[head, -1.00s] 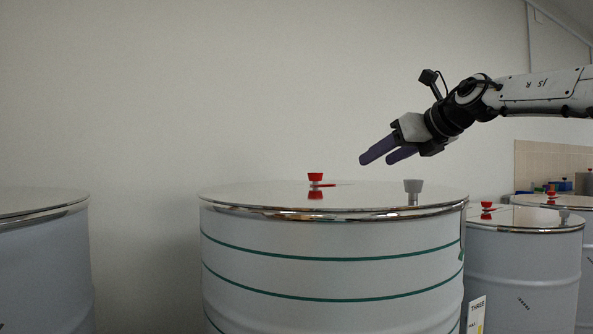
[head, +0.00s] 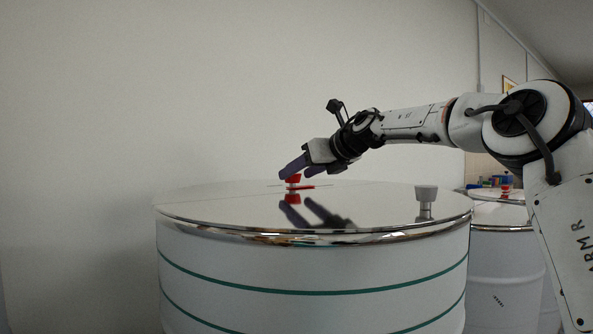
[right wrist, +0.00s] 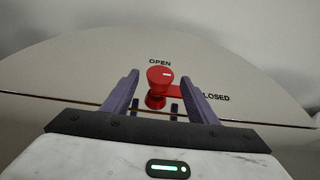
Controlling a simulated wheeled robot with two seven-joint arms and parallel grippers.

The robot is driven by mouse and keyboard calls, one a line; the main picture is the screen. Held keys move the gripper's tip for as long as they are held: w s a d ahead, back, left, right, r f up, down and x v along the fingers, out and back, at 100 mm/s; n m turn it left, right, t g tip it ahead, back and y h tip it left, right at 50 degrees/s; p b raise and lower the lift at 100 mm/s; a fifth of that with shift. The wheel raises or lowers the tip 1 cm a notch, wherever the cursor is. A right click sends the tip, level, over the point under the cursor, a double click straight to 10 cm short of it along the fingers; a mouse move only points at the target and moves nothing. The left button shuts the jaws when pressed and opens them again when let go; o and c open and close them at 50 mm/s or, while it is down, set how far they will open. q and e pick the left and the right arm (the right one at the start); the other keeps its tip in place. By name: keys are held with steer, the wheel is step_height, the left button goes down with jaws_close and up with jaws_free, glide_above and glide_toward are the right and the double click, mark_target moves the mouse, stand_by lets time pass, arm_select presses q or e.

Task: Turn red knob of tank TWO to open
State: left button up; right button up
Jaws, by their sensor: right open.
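A red knob (head: 293,179) stands on the shiny lid of the large front tank (head: 315,285). In the right wrist view the knob (right wrist: 157,88) has a red bar beside it reaching right towards the word CLOSED; OPEN is printed beyond it. My right gripper (head: 286,172) is open, its purple fingers reaching down at the knob. In the right wrist view the fingers stand either side of the knob, with gaps on both sides. No tank number is readable now. My left gripper is not in view.
Another tank (head: 503,265) stands behind at right. A plain wall is behind; the air left of the gripper is clear.

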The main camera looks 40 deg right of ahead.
steer(key=shift+x, duration=0.9)
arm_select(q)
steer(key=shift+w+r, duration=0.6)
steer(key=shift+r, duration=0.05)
arm_select(e)
steer(key=c, duration=1)
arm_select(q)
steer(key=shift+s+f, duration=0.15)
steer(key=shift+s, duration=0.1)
arm_select(e)
steer(key=shift+d+n+y, duration=0.2)
steer(key=shift+n+y, duration=0.4)
steer(key=shift+y, duration=0.2)
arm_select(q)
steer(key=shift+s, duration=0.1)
arm_select(e)
steer(key=shift+r+n+y, duration=0.1)
steer(key=shift+n+y, duration=0.7)
